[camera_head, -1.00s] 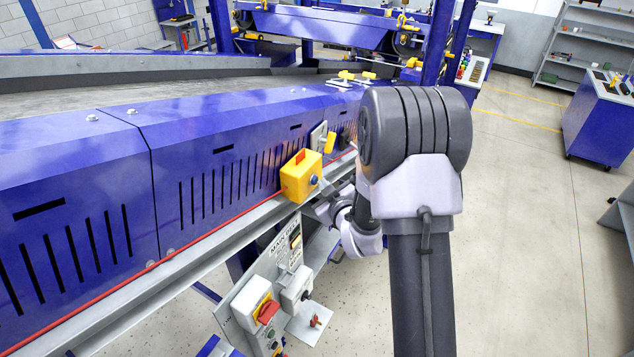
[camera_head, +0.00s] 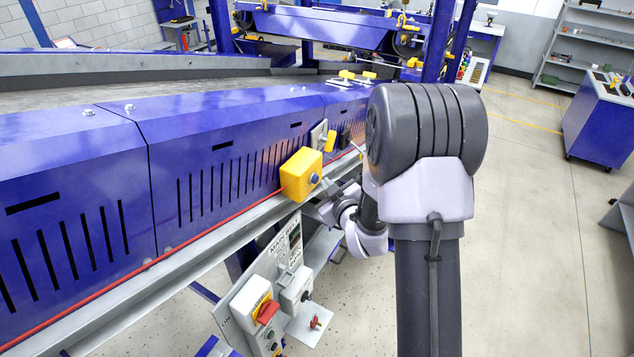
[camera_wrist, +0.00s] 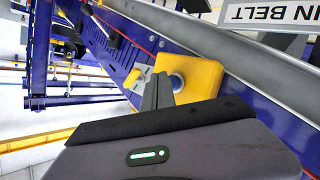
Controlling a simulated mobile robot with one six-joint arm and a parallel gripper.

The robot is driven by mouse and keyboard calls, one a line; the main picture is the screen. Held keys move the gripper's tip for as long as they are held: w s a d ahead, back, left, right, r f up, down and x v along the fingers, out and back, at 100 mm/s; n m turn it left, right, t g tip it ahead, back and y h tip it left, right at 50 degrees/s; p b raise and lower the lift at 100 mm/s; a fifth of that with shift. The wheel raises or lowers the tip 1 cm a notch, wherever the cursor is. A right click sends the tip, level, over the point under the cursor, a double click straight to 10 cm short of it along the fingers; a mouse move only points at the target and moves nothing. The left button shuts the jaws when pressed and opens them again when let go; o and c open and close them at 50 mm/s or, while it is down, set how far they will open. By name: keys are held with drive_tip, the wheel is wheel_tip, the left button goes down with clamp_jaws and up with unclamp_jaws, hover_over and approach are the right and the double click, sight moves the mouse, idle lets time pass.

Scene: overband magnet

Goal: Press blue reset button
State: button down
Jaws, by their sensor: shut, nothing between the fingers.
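The blue reset button (camera_head: 314,179) sits on the right-hand face of a yellow box (camera_head: 298,172) fixed along the blue conveyor side. In the wrist view the yellow box (camera_wrist: 205,78) is just beyond my gripper (camera_wrist: 158,80), whose fingers are together and empty. The blue button (camera_wrist: 177,81) shows in a pale round surround, right beside the fingertips and partly covered by them. I cannot tell whether the fingertips touch it. In the head view my wrist is just right of and below the box, and the fingertips are hard to make out.
A grey rail (camera_head: 200,251) and a red cord (camera_head: 195,236) run along the conveyor below the box. A panel with a red switch (camera_head: 267,312) hangs below. A grey plate with a yellow handle (camera_head: 329,141) is behind the box.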

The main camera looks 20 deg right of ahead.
drive_tip(key=shift+s+d, duration=0.15)
drive_tip(key=shift+s, duration=0.05)
drive_tip(key=s+d+b, duration=0.1)
drive_tip(key=s, duration=0.1)
drive_tip(key=s+d+b, duration=0.1)
drive_tip(key=s+d, duration=0.1)
idle(0.5)
idle(0.6)
drive_tip(key=s+a+f+m+g+y+b, duration=0.1)
drive_tip(key=s+a+f+m+g+b, duration=0.2)
drive_tip(key=s+a+f+b, duration=0.4)
drive_tip(key=s+a+f+m+g+y+b, duration=0.1)
drive_tip(key=s+a+f+m+g+b, duration=0.2)
drive_tip(key=b, duration=1.4)
drive_tip(key=s+a+f+m+g+y+b, duration=0.1)
drive_tip(key=s+a+f+m+g+b, duration=0.1)
drive_tip(key=s+a+f+b, duration=0.8)
drive_tip(key=s+f+b, duration=0.2)
drive_tip(key=s+f, duration=0.1)
drive_tip(key=s, duration=0.5)
drive_tip(key=shift+s+a+f+m+g, duration=0.35)
drive_tip(key=shift+s+f+m+g, duration=0.05)
